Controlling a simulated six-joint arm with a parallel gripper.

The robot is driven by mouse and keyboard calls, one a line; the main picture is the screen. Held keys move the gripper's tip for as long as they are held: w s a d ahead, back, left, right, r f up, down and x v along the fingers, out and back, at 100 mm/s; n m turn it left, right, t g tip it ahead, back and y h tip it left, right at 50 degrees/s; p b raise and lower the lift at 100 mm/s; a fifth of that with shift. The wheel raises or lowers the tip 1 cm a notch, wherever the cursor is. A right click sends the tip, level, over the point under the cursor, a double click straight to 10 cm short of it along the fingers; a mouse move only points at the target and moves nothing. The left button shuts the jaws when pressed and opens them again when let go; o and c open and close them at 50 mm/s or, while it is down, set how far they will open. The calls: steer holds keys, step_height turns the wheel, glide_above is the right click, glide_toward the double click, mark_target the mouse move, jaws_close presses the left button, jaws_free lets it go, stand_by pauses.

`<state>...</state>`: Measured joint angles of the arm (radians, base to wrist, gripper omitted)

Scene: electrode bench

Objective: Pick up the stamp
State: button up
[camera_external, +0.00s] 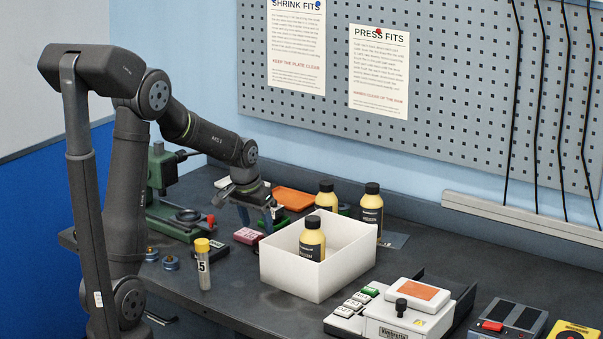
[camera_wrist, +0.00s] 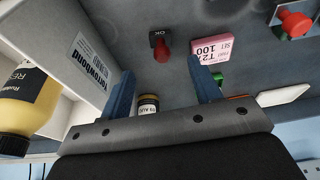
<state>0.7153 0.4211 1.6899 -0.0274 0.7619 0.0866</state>
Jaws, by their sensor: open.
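The stamp (camera_wrist: 161,47) shows in the wrist view as a red rounded handle on a small black base marked OK. It lies beyond my fingertips, roughly centred between them in the picture. My gripper (camera_wrist: 164,80) is open, with its two blue fingers apart and nothing held between them. In the external view my gripper (camera_external: 256,217) points down just behind the white box's left corner. I cannot make out the stamp clearly in that view; the gripper and box may hide it.
The white box (camera_external: 289,274) holds a yellow bottle (camera_external: 312,240) and stands close beside my gripper. A pink block (camera_wrist: 212,46) lies right of the stamp. A green press (camera_external: 165,215) with a red knob (camera_wrist: 293,22) stands left. A yellow-capped tube (camera_external: 204,268) stands in front.

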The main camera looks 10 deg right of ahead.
mark_target(260, 237)
steer(key=shift+x, duration=3.45)
steer(key=shift+w, duration=0.1)
steer(key=c, duration=1.1)
